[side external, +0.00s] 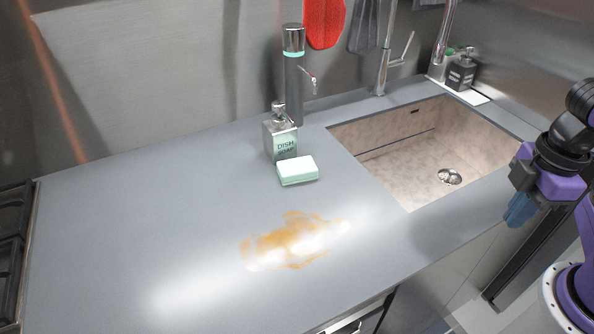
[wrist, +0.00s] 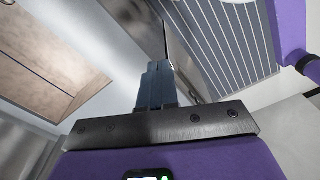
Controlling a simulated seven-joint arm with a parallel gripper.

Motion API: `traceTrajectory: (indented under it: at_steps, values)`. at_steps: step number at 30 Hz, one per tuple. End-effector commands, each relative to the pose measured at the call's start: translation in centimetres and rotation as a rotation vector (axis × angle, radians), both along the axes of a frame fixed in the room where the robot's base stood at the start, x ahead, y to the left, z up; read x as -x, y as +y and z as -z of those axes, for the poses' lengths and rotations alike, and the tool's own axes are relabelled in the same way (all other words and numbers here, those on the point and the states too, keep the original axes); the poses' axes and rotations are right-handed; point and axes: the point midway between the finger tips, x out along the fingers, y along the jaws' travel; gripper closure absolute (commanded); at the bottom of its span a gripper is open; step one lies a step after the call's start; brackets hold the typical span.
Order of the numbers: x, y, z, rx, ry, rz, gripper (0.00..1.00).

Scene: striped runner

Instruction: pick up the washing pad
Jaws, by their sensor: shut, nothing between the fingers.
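The washing pad (side external: 297,170) is a pale mint-green and white block lying flat on the grey counter, in front of the dish soap bottle (side external: 281,140), in the side view. My gripper (side external: 520,212) is at the right of the side view, beyond the sink's right edge and well away from the pad. In the wrist view my gripper (wrist: 158,68) has its blue fingers together, with nothing between them. The pad does not show in the wrist view.
An orange-brown spill (side external: 292,241) lies on the counter in front of the pad. The sink (side external: 400,178) with its tall faucet (side external: 385,60) lies between pad and gripper. A dark cylindrical dispenser (side external: 293,85) stands behind the soap. The left counter is clear up to the stove (side external: 12,250).

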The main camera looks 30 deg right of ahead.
Motion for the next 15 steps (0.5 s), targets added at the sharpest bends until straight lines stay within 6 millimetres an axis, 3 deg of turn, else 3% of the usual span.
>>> traceTrajectory:
  at_steps: [4, 11, 15]
  values:
    - [0.0, 0.0, 0.0, 0.0, 0.0, 0.0, 1.0]
    - [0.0, 0.0, 0.0, 0.0, 0.0, 0.0, 0.25]
    - [0.0, 0.0, 0.0, 0.0, 0.0, 0.0, 0.23]
